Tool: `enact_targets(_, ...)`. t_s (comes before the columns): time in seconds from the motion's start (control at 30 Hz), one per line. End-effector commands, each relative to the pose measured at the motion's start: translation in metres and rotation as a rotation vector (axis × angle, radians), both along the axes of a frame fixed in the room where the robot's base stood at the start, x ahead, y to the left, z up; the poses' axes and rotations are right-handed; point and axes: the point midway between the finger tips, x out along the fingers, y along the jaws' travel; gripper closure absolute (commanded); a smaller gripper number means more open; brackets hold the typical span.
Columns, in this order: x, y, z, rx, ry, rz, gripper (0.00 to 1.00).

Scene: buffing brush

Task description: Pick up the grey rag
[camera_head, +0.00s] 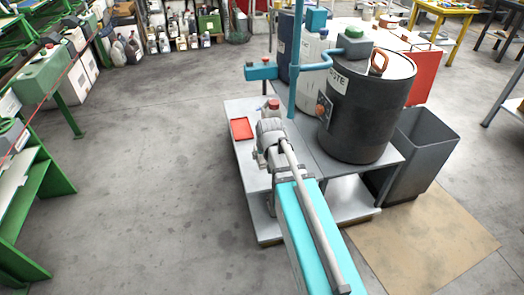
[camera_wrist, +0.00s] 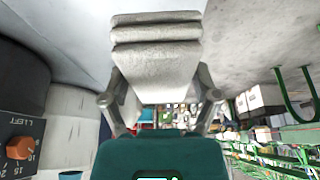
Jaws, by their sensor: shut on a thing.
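The grey rag (camera_wrist: 157,58) shows large in the wrist view, as a pale grey folded bundle with layered edges at its top end. My gripper (camera_wrist: 160,95) has its two fingers on either side of the rag and is shut on it. Its teal body fills the bottom middle of the wrist view.
The low grey table (camera_head: 236,108) carries a red tray (camera_head: 241,129) at its left. A dark drum (camera_head: 365,112) stands at the right, beside a grey bin (camera_head: 414,150). A teal post (camera_head: 293,60) rises behind. The floor at left is clear up to green shelves (camera_head: 40,200).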

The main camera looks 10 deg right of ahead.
Motion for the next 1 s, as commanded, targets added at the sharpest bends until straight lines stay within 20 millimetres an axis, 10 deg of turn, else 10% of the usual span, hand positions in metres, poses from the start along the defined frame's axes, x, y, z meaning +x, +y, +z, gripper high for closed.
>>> enact_targets(0.57, -0.0014, -0.0002, 0.0006, 0.0, 0.0, 0.0, 0.69)
enact_targets(0.6, -0.0014, -0.0002, 0.0006, 0.0, 0.0, 0.0, 0.23)
enact_targets(0.8, -0.0014, -0.0002, 0.0006, 0.0, 0.0, 0.0, 0.59)
enact_targets(1.0, -0.0014, -0.0001, 0.0006, 0.0, 0.0, 0.0, 0.59)
